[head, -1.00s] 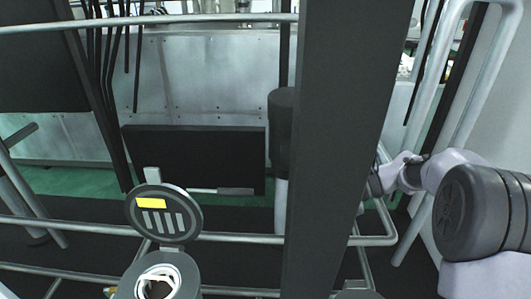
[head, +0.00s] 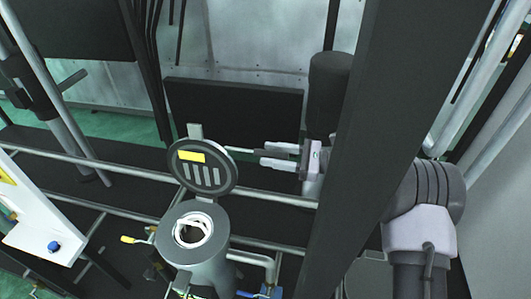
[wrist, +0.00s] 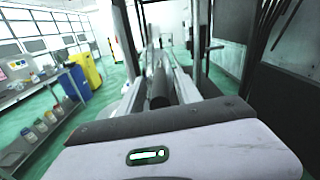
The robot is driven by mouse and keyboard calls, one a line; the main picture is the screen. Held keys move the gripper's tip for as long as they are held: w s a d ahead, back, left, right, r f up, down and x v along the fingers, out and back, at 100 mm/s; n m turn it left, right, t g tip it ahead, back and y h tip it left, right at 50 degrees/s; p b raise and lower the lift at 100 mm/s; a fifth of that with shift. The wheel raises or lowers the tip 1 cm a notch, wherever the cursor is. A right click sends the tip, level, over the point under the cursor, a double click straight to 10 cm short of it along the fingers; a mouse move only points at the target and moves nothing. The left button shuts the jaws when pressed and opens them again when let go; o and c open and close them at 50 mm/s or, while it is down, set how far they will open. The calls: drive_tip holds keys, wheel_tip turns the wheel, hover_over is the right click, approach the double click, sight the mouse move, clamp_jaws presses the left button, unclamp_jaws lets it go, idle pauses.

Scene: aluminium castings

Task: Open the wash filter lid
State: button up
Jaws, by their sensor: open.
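The wash filter lid (head: 203,167) is a dark round disc with a yellow label and several pale slots. It stands raised at the back of the grey filter housing (head: 170,252). The housing's round mouth is uncovered and something white shows inside. My gripper (head: 262,154) is open, with its two pale fingers pointing left, to the right of the lid. A thin bar shows between the fingers and the lid; I cannot tell what it belongs to, or whether anything touches. In the wrist view I cannot make out the lid.
A dark pillar (head: 350,150) hides part of my arm. Metal rails (head: 275,198) run behind the housing. A black cylinder (head: 330,85) stands behind my gripper. A white panel with a blue knob (head: 54,246) is at left. The wrist view shows a yellow container (wrist: 87,70) and shelves.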

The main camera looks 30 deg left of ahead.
drive_tip(key=shift+x, duration=1.1)
drive_tip(key=shift+c, duration=0.4)
clamp_jaws()
